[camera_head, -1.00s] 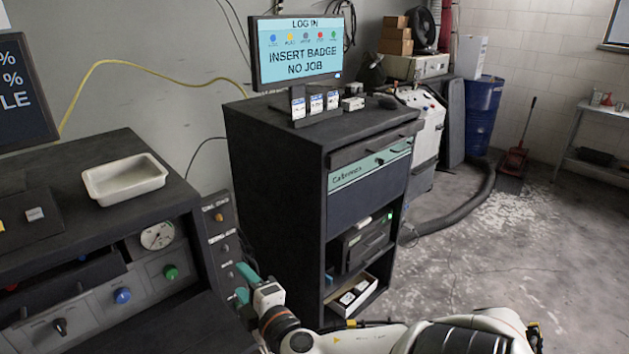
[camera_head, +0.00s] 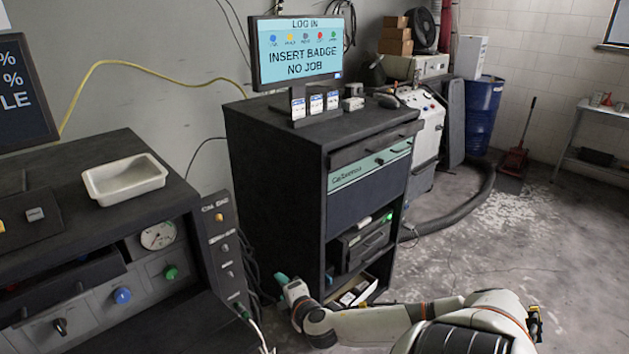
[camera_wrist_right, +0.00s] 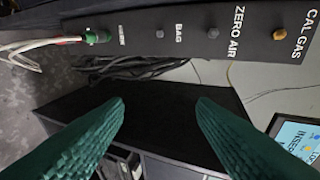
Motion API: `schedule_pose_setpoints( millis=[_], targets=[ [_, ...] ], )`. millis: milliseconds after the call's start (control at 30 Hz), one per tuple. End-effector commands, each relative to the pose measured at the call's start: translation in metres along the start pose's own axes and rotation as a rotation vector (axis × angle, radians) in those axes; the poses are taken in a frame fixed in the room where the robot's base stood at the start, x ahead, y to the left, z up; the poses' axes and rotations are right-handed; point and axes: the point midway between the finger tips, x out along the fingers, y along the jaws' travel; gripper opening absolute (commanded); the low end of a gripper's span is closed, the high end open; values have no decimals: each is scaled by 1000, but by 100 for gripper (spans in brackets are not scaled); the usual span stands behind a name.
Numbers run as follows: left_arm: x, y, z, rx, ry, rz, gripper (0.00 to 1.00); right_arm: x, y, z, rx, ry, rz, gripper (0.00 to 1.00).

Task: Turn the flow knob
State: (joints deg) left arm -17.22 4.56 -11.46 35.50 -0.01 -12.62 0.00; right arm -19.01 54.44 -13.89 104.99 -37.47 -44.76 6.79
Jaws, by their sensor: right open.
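The console (camera_head: 95,305) at left carries a black knob (camera_head: 60,327), a blue knob (camera_head: 122,295) and a green knob (camera_head: 170,272) below a round gauge (camera_head: 158,235). I cannot read which one is the flow knob. My right gripper (camera_head: 282,280) is to the right of these knobs, beside the dark port panel (camera_head: 222,245) and apart from it. In the right wrist view my right gripper (camera_wrist_right: 160,104) has two green ribbed fingers spread wide with nothing between them. My left gripper is not in view.
The port panel reads CAL GAS, ZERO AIR and BAG in the right wrist view; a green connector (camera_wrist_right: 95,37) with pale cables sits at its end. The dark cabinet (camera_head: 270,180) stands close to my right gripper. A white tray (camera_head: 124,179) lies on the console.

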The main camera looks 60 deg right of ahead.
Motion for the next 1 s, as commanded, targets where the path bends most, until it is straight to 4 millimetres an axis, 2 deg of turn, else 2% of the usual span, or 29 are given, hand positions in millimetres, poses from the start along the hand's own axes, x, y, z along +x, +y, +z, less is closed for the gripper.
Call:
schedule_pose_setpoints(
  millis=[300,533,700,1000],
  targets=[
    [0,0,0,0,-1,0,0,21,40,-46,-10,68,101,52],
    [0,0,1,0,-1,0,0,30,62,-74,-9,108,157,52],
    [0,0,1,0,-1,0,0,32,70,-86,-7,124,178,52],
    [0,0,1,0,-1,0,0,33,72,-88,-7,127,183,52]
  ],
)
